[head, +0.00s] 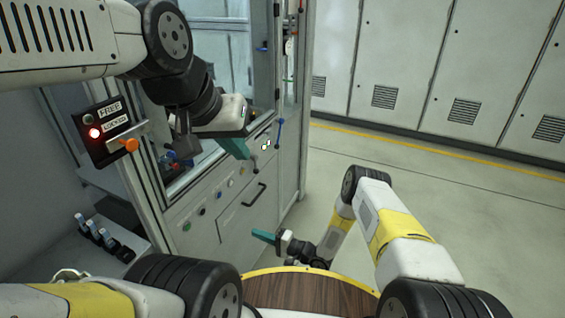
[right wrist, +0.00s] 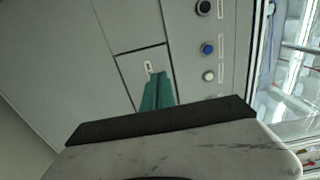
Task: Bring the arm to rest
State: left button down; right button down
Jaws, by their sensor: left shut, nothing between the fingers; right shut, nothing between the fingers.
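My left gripper (head: 236,147) reaches in from the upper left, in front of the machine cabinet's (head: 225,215) glass window. Its teal fingers are shut with nothing between them. My right gripper (head: 264,238) is lower, before the cabinet's lower front. Its teal fingers are shut and empty; they also show in the right wrist view (right wrist: 157,92), in front of a grey panel. I cannot tell from these views exactly how far either gripper stands from the cabinet.
A lock box (head: 103,131) has a red lamp lit by LOCKED and an orange-ended handle (head: 128,145). A drawer handle (head: 255,195) and several buttons are on the front. Small bottles (head: 94,228) stand at the left. Open floor (head: 480,205) lies to the right, before grey lockers (head: 400,60).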

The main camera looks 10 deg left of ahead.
jog(key=w+d+r+n+t+h, duration=0.1)
jog(key=w+d+r+t+h, duration=0.2)
jog(key=w+r, duration=0.6)
jog(key=w+d+r+n+h, duration=0.2)
jog(key=w+d+r+h, duration=0.1)
jog(key=w+d+r, duration=0.4)
jog(key=w+d+r+h, duration=0.1)
jog(key=d+r+h, duration=0.1)
jog(key=d+r, duration=0.35)
jog(key=d+r+t+h, duration=0.1)
jog(key=d+r+h, duration=0.1)
jog(key=r, duration=0.6)
jog(key=w+d+r+h, duration=0.1)
jog(key=d+r+h, duration=0.1)
jog(key=d+r, duration=0.35)
jog(key=s+d+r+h, duration=0.2)
jog(key=s+d+r, duration=0.2)
jog(key=s+r, duration=0.35)
jog(key=s+d+r+h, duration=0.2)
jog(key=s+d+r, duration=0.2)
jog(key=s+r, duration=0.35)
jog(key=s+d+r+n+g+y, duration=0.1)
jog(key=s+g, duration=0.2)
jog(key=s, duration=2.3)
jog(key=shift+r, duration=0.3)
